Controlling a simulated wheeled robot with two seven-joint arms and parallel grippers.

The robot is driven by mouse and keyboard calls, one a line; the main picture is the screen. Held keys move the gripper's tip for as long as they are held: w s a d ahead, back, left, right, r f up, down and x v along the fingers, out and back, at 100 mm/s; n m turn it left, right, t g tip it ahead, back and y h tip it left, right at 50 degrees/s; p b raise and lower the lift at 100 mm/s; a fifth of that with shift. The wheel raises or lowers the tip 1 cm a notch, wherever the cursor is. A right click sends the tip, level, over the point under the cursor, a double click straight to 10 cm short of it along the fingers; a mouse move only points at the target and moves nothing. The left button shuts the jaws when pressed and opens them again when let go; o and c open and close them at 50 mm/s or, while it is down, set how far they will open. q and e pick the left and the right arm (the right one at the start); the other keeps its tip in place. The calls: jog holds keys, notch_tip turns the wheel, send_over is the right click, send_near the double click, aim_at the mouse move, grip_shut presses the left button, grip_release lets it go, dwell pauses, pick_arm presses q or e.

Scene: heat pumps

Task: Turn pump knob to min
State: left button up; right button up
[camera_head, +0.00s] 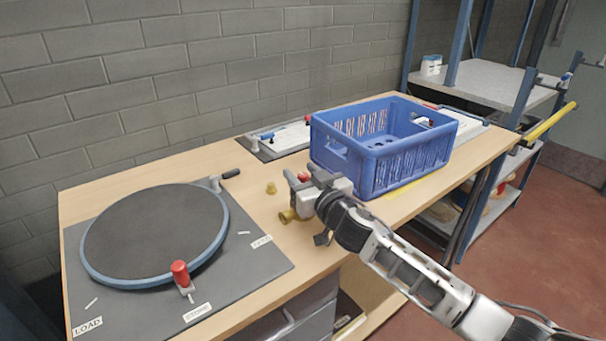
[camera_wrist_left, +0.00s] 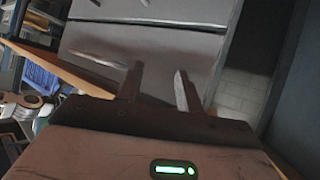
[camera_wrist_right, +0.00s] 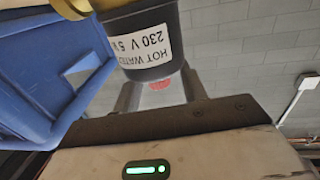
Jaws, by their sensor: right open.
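The pump has a black cylindrical body (camera_wrist_right: 148,42) with a white label reading "HOT WATER 230 V", seen upside down in the right wrist view. A brass fitting (camera_wrist_right: 77,8) sits at its side. In the head view brass fittings (camera_head: 288,216) show beside my right gripper (camera_head: 303,182), which hides most of the pump. A small red part (camera_wrist_right: 160,85), possibly the knob, lies between the right fingers. My right gripper is open around it; contact cannot be told. My left gripper (camera_wrist_left: 158,88) is open and empty in front of grey drawer fronts; it is outside the head view.
A blue crate (camera_head: 405,163) stands close to the right gripper. A round turntable (camera_head: 155,232) with a red-handled lever (camera_head: 181,274) is on the bench's left. Boards with valves (camera_head: 285,140) lie behind. A shelf rack (camera_head: 490,82) stands at right.

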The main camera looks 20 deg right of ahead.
grip_shut()
